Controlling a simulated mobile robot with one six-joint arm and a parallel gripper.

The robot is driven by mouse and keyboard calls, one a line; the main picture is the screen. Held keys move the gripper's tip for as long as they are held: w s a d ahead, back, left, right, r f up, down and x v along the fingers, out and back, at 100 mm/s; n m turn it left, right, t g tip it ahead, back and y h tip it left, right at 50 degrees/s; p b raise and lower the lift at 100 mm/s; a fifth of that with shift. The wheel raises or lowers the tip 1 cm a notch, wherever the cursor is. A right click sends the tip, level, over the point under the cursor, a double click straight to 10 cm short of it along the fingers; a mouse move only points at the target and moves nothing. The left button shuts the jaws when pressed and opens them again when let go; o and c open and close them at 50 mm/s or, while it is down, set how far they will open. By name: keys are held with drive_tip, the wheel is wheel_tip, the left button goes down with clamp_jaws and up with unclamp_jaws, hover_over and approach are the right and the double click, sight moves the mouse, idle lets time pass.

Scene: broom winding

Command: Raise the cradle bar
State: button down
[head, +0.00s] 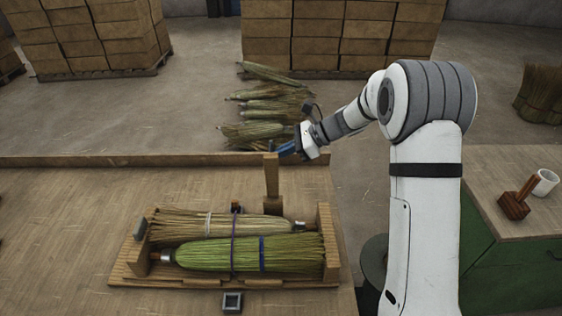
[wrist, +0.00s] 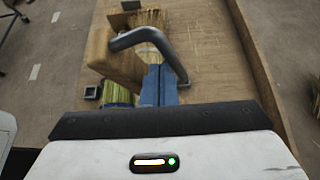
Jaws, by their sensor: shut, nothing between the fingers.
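A wooden cradle (head: 125,275) on the worktable holds a tan broom (head: 190,223) and a green broom (head: 200,253), lying side by side. A wooden upright (head: 271,178) stands at the cradle's back right; I cannot tell whether this is the cradle bar. My gripper (head: 284,149) is beside the upright's top. In the wrist view its blue fingers (wrist: 158,84) are shut and empty. A curved grey handle (wrist: 150,36) arches close around the fingers, one end by a wooden block (wrist: 112,62). Contact cannot be told.
A purple band (head: 233,240) crosses the brooms. A small square metal fitting (head: 232,302) is at the table's front. A low ledge (head: 130,160) runs along the back edge. Loose brooms (head: 268,105) lie on the floor beyond. A mallet (head: 514,205) and mug (head: 545,182) stand right.

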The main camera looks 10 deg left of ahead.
drive_tip(key=shift+w+a+r, duration=0.15)
drive_tip(key=shift+w, duration=0.7)
drive_tip(key=s+b+v, duration=0.1)
drive_tip(key=b+v, duration=0.1)
drive_tip(key=v, duration=0.6)
drive_tip(key=s+d+f+n+t+h+b, duration=0.1)
drive_tip(key=s+d+n+h, duration=0.3)
drive_tip(key=s, duration=0.6)
drive_tip(key=s+d+f+n+t+h+b, duration=0.1)
drive_tip(key=s+d+n+t+h+b, duration=0.1)
drive_tip(key=s+d+n, duration=0.5)
drive_tip(key=s+d+f+n+t+h+b, duration=0.1)
drive_tip(key=s+d+n+h, duration=0.4)
drive_tip(key=s, duration=0.8)
drive_tip(key=shift+s+d+f+t+h+b, duration=0.2)
drive_tip(key=shift+s+d+t+h+b, duration=0.15)
drive_tip(key=shift+d+t+b, duration=0.55)
